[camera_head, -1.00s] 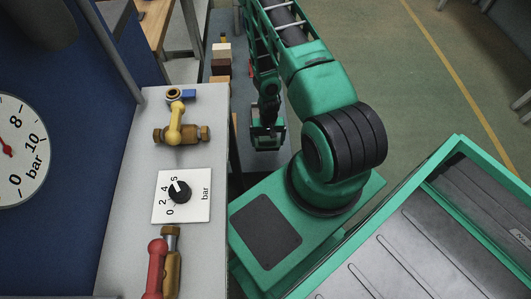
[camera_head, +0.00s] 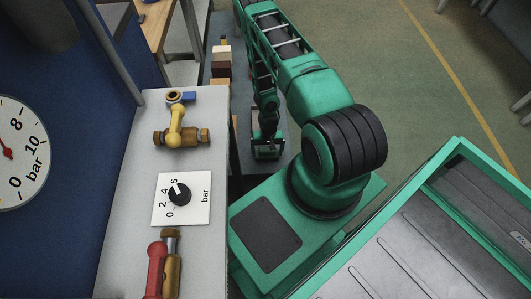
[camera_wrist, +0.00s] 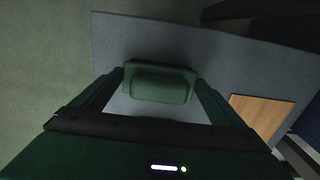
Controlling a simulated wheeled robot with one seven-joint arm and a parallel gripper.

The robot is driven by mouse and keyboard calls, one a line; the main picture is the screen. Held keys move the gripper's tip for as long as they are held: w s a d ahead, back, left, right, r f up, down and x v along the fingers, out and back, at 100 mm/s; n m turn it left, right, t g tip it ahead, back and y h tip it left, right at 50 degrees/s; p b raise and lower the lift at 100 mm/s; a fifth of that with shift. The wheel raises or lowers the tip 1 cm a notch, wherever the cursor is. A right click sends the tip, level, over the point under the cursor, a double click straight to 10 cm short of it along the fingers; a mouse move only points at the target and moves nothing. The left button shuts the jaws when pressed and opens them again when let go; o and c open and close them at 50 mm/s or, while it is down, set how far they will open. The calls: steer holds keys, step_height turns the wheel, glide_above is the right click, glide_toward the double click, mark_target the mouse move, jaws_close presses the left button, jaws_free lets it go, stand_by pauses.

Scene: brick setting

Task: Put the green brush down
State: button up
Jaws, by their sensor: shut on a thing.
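The green brush (camera_wrist: 160,83) shows in the wrist view as a green block with rounded edges. It sits between the two fingers of my gripper (camera_wrist: 158,78), which is shut on it. A grey surface (camera_wrist: 128,32) lies beneath the brush. I cannot tell whether the brush touches it. In the head view my gripper (camera_head: 267,148) is low, just right of the white bench. The brush cannot be made out clearly from the gripper there.
A white bench (camera_head: 134,205) on the left carries a yellow-handled valve (camera_head: 176,125), a dial plate (camera_head: 180,198) and a red-handled valve (camera_head: 156,270). Several blocks (camera_head: 221,68) stand behind my gripper. A wooden square (camera_wrist: 262,115) lies right of the brush.

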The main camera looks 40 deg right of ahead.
steer(key=o, duration=0.8)
steer(key=shift+f, duration=0.1)
step_height(320, 180, up, 12)
step_height(320, 180, up, 16)
glide_above(267, 150)
steer(key=w+d, duration=0.3)
steer(key=d, duration=0.1)
steer(key=s+d+r+h, duration=0.1)
steer(key=s+r, duration=0.2)
steer(key=r, duration=1.3)
steer(key=s+a+r, duration=0.3)
steer(key=s+r, duration=0.7)
steer(key=s+a+r+y, duration=0.1)
steer(key=s+a+r, duration=0.2)
steer(key=s+r, duration=0.7)
steer(key=shift+s+r, duration=0.3)
steer(key=shift+r, duration=0.3)
